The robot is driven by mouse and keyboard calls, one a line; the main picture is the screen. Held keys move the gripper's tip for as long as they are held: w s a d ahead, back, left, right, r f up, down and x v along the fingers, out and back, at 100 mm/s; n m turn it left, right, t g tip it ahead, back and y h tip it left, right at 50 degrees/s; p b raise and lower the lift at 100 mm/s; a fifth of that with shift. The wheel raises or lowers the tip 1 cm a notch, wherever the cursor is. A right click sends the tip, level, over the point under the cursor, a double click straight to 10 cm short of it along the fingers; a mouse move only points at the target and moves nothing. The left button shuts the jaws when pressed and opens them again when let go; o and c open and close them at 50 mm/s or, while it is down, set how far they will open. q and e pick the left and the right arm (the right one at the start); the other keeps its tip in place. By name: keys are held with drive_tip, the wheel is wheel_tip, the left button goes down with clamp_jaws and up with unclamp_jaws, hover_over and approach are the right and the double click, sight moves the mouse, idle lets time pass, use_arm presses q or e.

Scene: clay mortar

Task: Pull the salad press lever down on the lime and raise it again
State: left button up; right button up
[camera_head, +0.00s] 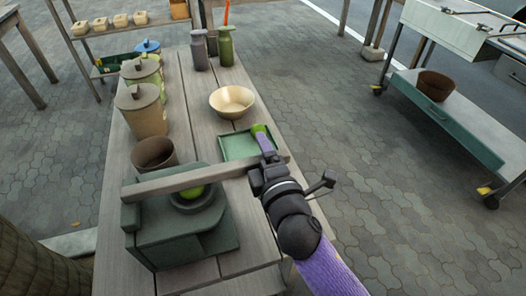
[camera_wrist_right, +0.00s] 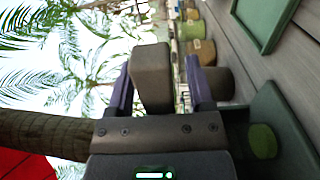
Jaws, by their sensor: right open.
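The green salad press (camera_head: 180,238) stands at the near end of the wooden table. Its brown lever (camera_head: 165,183) lies across the top, roughly level and slightly raised to the right. A lime (camera_head: 191,191) sits in the press cup under the lever, partly hidden by it; a green round shape, likely the lime, shows in the right wrist view (camera_wrist_right: 262,141). My right gripper (camera_head: 266,152) is at the lever's free end. In the wrist view its two purple fingers (camera_wrist_right: 159,84) stand apart on either side of the lever end (camera_wrist_right: 150,78); contact is unclear. My left gripper is not in view.
A green tray (camera_head: 238,147) lies just behind the gripper, with a cream bowl (camera_head: 231,101) beyond it. A brown pot (camera_head: 154,154) and lidded canisters (camera_head: 141,110) line the table's left side. A cart (camera_head: 440,110) stands apart at the right over open paving.

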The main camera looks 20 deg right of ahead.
clamp_jaws()
idle(0.3)
idle(1.1)
